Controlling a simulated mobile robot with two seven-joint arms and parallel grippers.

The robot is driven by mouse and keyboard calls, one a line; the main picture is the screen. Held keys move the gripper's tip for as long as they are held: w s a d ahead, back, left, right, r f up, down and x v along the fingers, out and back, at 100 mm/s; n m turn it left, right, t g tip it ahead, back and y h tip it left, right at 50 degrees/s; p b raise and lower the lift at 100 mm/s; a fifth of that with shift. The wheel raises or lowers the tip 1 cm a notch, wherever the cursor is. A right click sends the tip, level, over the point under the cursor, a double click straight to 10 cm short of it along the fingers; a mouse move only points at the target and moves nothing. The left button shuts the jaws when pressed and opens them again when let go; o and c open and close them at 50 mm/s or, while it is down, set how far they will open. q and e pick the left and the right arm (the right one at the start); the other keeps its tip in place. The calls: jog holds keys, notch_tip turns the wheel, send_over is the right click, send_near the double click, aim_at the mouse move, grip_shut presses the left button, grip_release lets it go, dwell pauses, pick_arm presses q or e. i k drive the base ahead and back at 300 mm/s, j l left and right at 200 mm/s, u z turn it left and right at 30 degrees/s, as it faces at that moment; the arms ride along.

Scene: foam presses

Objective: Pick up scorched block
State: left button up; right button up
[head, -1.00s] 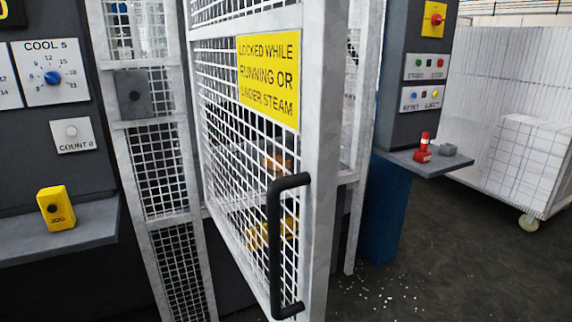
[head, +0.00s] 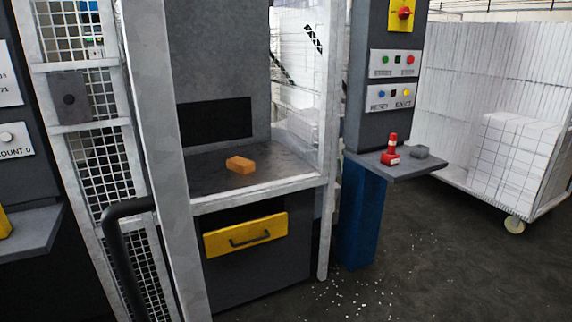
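An orange-brown block (head: 240,165), which looks like the scorched block, lies on the grey bed (head: 205,172) inside the press. The press opening in front of it shows no mesh across it. The mesh gate (head: 175,160) is seen nearly edge-on at the left of the opening, with its black handle (head: 122,235) on the near side. Neither of my grippers is in the head view.
A yellow drawer front (head: 246,236) is below the bed. A white mesh cart (head: 480,100) stands further right. White crumbs (head: 345,300) litter the floor.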

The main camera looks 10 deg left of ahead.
aim_at(241, 166)
jog(key=i+l+z, duration=0.65)
jog(key=i+l, duration=0.2)
jog(key=i+j+u, duration=0.1)
jog(key=u, duration=0.3)
jog(key=i+u, duration=0.6)
jog(key=u, duration=0.15)
jog(key=i+l+u, duration=0.1)
jog(key=u, duration=0.3)
jog(key=i+l, duration=0.05)
jog(key=i, duration=0.05)
